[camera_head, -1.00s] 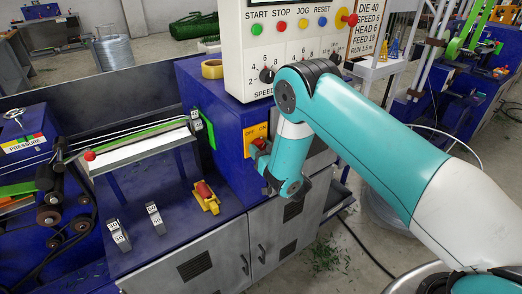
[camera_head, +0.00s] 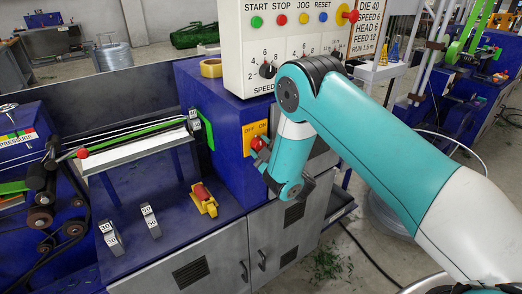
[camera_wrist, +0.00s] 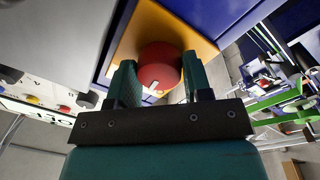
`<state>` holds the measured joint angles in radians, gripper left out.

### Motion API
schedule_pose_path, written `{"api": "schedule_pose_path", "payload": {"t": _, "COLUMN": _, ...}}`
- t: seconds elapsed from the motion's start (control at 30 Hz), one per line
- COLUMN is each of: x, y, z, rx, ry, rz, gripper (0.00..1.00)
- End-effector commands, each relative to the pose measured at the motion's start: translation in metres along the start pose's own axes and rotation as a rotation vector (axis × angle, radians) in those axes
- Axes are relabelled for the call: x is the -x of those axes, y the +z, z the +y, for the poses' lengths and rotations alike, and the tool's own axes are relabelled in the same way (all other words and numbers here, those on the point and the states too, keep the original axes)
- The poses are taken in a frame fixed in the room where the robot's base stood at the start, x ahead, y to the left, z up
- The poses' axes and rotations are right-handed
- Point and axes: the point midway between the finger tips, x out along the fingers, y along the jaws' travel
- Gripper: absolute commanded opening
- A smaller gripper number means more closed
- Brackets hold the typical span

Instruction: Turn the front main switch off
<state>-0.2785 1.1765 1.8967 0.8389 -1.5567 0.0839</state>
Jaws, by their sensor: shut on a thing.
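The front main switch is a yellow plate (camera_head: 252,130) marked OFF and ON on the blue machine front, with a red knob (camera_head: 257,143). In the wrist view the round red knob (camera_wrist: 158,66) sits between my two fingers, with the yellow plate (camera_wrist: 143,28) behind it. A small white mark shows on the knob's lower part. My gripper (camera_wrist: 158,85) is shut on the red knob. In the head view my arm's end partly covers the switch, and the fingers are hard to make out. Which label the knob points at cannot be told.
A control panel (camera_head: 295,45) with coloured buttons and a dial overhangs above the switch. A blue bench (camera_head: 165,235) with a red and yellow block (camera_head: 203,200) and small numbered blocks (camera_head: 150,220) lies left. Grey cabinet doors (camera_head: 275,245) are below.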

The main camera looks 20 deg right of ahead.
Motion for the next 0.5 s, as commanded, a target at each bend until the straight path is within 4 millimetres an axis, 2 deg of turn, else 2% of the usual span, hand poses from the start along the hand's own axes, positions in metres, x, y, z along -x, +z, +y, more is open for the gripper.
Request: {"api": "schedule_pose_path", "payload": {"t": 0.5, "x": 0.0002, "y": 0.0011, "z": -0.0001, "rx": 0.454, "ry": -0.006, "rz": 0.033, "gripper": 0.22}}
